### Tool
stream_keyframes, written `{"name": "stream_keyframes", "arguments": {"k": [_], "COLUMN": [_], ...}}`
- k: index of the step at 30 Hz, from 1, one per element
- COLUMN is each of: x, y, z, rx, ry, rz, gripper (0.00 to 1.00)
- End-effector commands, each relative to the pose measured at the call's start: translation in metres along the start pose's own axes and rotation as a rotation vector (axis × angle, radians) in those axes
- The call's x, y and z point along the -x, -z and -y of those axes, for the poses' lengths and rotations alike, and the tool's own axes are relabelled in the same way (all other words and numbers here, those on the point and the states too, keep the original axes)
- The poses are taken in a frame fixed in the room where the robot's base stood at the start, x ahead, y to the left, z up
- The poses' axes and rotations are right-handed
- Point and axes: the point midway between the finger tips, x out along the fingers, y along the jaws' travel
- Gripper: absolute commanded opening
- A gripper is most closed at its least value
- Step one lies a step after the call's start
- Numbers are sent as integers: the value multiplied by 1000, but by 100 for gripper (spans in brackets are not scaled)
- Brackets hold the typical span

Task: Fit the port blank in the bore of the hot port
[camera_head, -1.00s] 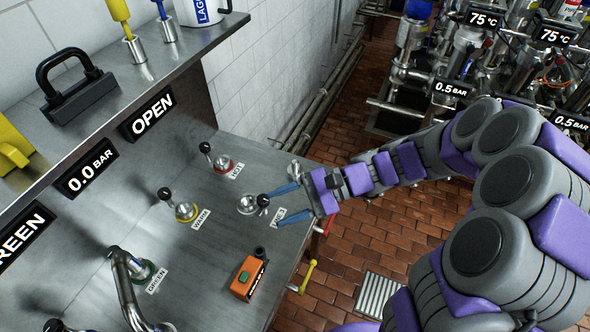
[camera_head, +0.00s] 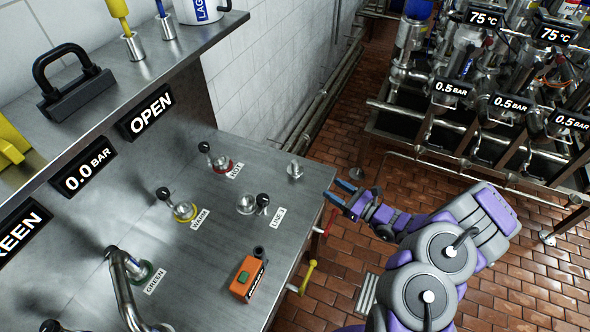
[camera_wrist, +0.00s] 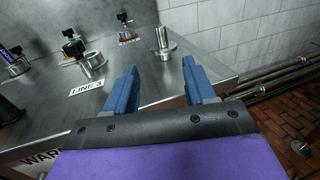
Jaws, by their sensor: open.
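The port blank (camera_head: 295,171), a small metal plug with a round flange, stands on the steel bench near its right edge. It also stands beyond my fingers in the wrist view (camera_wrist: 165,45). The hot port (camera_head: 222,165), with a red ring and a black-knobbed lever, is on the bench left of the blank. In the wrist view the hot port (camera_wrist: 128,38) is small, at the back. My gripper (camera_head: 342,192) is open and empty, just off the bench's right edge, apart from the blank. Both blue fingers (camera_wrist: 160,88) show in the wrist view. The bore's inside is not clear.
The warm port (camera_head: 185,211), line port (camera_head: 247,204) and green port (camera_head: 143,269) have levers rising from the bench. An orange box (camera_head: 247,278) lies near the front edge. Red (camera_head: 328,222) and yellow (camera_head: 308,276) handles stick out from that edge. A wall stands behind.

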Motion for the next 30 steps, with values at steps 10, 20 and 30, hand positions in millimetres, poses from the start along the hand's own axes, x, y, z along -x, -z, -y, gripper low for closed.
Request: {"name": "stream_keyframes", "arguments": {"k": [10,20,30], "x": [-59,-112,-142], "y": [4,2,-4], "z": [0,0,1], "rx": [-1,0,2], "ry": [-2,0,-2], "rz": [-2,-2,-1], "gripper": [55,55,55]}}
